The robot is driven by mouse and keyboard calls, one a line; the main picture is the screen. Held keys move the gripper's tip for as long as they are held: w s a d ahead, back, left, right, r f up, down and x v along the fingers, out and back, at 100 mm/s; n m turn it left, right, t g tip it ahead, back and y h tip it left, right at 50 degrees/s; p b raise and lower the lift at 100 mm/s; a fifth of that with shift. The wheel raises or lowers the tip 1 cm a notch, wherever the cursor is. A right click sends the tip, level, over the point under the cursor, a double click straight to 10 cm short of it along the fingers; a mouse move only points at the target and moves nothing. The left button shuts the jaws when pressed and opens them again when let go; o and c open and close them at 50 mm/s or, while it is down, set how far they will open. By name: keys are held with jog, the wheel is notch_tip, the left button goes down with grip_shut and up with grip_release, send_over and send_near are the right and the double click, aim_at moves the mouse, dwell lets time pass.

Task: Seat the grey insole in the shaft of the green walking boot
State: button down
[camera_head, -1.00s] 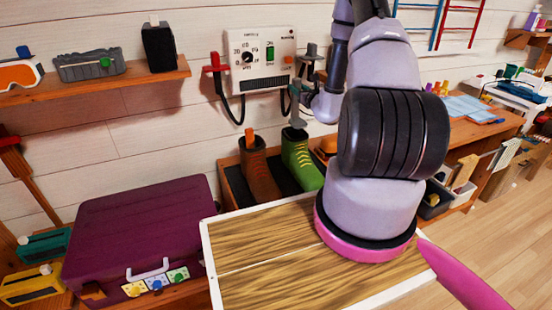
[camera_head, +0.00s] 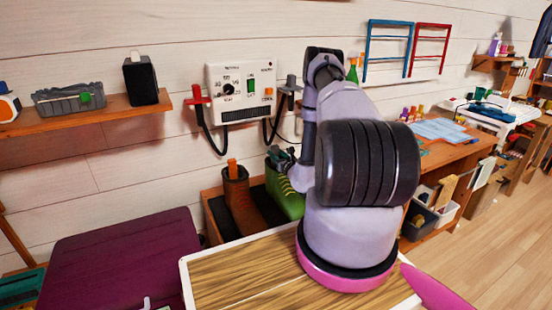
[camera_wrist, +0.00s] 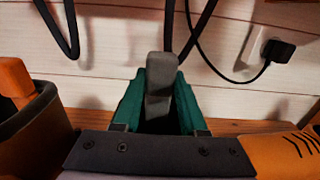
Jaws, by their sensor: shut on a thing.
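The green walking boot (camera_head: 287,200) with yellow laces stands upright in a wooden tray (camera_head: 213,228) against the wall. My gripper (camera_head: 283,156) is at the top of its shaft. In the wrist view my gripper's dark green fingers (camera_wrist: 160,100) are shut on the grey insole (camera_wrist: 160,70), whose upper end stands up between them. Its lower end is hidden, so I cannot tell how deep it sits in the shaft. The green boot's opening is hidden behind the gripper. A brown boot (camera_head: 240,200) with an orange insole (camera_head: 232,168) stands to the left.
An orange boot (camera_wrist: 285,150) is close on the right in the wrist view. A wall unit (camera_head: 240,92) with hanging black cables is behind the boots. A wood-topped surface (camera_head: 235,275) lies in front, with a purple suitcase (camera_head: 120,255) to its left.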

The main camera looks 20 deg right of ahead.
jog(key=shift+f, duration=0.85)
jog(key=shift+c, duration=2.3)
grip_release()
jog(key=shift+f, duration=0.15)
